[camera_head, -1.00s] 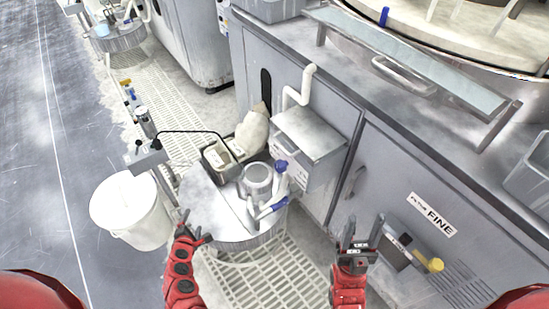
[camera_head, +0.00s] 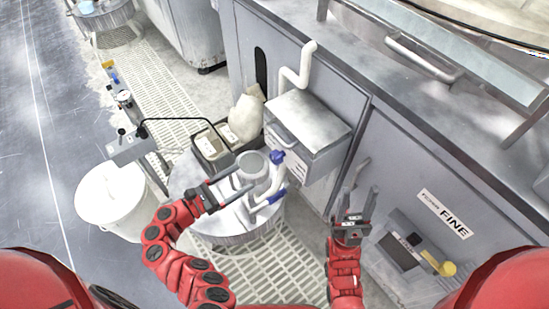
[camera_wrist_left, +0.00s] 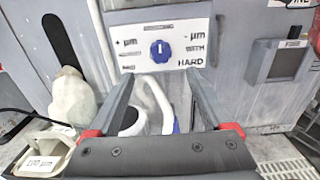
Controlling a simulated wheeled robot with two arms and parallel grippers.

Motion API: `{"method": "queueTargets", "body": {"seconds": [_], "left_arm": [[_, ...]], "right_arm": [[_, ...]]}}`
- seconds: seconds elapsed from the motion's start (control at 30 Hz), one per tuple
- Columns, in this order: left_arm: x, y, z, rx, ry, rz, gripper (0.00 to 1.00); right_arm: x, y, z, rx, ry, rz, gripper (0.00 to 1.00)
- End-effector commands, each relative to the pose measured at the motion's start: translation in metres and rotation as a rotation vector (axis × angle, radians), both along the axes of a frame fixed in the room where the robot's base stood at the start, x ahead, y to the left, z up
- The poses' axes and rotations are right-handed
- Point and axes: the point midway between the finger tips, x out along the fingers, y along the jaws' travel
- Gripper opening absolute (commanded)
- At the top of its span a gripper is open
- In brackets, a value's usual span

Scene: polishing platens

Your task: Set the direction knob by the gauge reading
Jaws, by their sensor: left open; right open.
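The blue direction knob (camera_wrist_left: 160,51) shows in the left wrist view on a pale panel (camera_wrist_left: 183,30) marked "+ µm", "- µm", "WITH" and "HARD". Its white pointer mark looks roughly vertical. In the head view the knob (camera_head: 277,156) is on the grey box's front. My left gripper (camera_head: 238,180) is open and empty, left of and short of the knob; its fingers (camera_wrist_left: 159,76) frame the area below the knob in the wrist view. My right gripper (camera_head: 361,192) is open and empty before the cabinet. A small round dial (camera_head: 123,98) stands at left, too small to read.
A white spout with a blue lever (camera_head: 276,195) and a grey cylinder (camera_head: 253,167) stand close to my left gripper. A white bucket (camera_head: 113,197) is at left. Grating (camera_head: 285,270) covers the floor.

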Motion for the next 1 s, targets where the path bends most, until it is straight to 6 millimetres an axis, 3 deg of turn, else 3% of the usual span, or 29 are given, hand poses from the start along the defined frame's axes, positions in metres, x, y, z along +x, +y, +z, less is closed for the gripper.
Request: {"method": "queueTargets", "body": {"seconds": [0.2, 0.5, 0.7, 1.0], "left_arm": [[0.03, -0.047, 0.001, -0.001, 0.001, -0.011, 0.84], [0.066, -0.093, 0.001, 0.001, 0.0, -0.007, 0.84], [0.076, -0.107, 0.001, 0.003, 0.0, -0.004, 0.84], [0.078, -0.108, 0.0, 0.004, 0.0, -0.002, 0.84]], "right_arm": [[0.0, 0.0, 0.003, 0.0, -0.001, 0.0, 0.5], [0.0, 0.0, 0.004, 0.0, -0.001, 0.0, 0.5], [0.0, 0.0, 0.003, 0.0, -0.001, 0.0, 0.5], [0.0, 0.0, 0.004, 0.0, -0.001, 0.0, 0.5]]}}
